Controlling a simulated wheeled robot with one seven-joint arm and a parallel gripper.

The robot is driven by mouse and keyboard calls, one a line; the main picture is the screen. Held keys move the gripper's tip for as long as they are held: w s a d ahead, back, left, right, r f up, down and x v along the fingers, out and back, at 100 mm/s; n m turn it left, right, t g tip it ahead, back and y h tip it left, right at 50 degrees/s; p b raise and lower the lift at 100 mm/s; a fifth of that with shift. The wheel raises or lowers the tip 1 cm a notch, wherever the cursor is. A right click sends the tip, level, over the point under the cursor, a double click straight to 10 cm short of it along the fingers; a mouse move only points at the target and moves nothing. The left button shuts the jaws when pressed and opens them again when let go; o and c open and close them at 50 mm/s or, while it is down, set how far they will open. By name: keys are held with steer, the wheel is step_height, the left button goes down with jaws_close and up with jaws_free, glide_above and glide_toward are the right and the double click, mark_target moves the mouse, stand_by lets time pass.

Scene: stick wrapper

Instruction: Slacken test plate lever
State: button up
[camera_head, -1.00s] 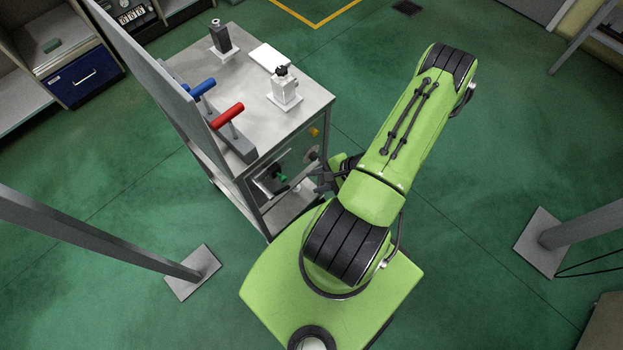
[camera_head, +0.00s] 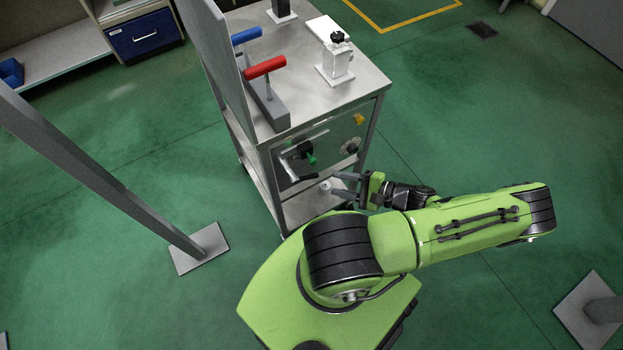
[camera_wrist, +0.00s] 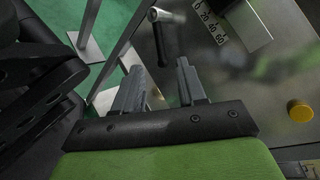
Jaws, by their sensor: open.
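The metal test plate (camera_head: 325,138) is the upright front panel of a steel cart. A lever (camera_head: 297,177) with a dark handle sits at its lower left; in the wrist view the lever (camera_wrist: 161,42) has a silver hub at its top and a black handle hanging down. My gripper (camera_head: 340,184) is open, just right of the lever and in front of the panel. In the wrist view my gripper (camera_wrist: 159,72) has its two fingers spread, with the handle's lower end between and beyond their tips. Nothing is between the jaws; contact with the lever cannot be told.
A red T-handle (camera_head: 265,67) and a blue one (camera_head: 246,36) stand on top.

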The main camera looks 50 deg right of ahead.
mark_target(311, 178)
steer(key=b+x, duration=0.1)
steer(key=x, duration=0.7)
steer(key=shift+w+a+f, duration=0.1)
steer(key=shift+w+f, duration=0.05)
steer(key=shift+w, duration=0.2)
jaws_close()
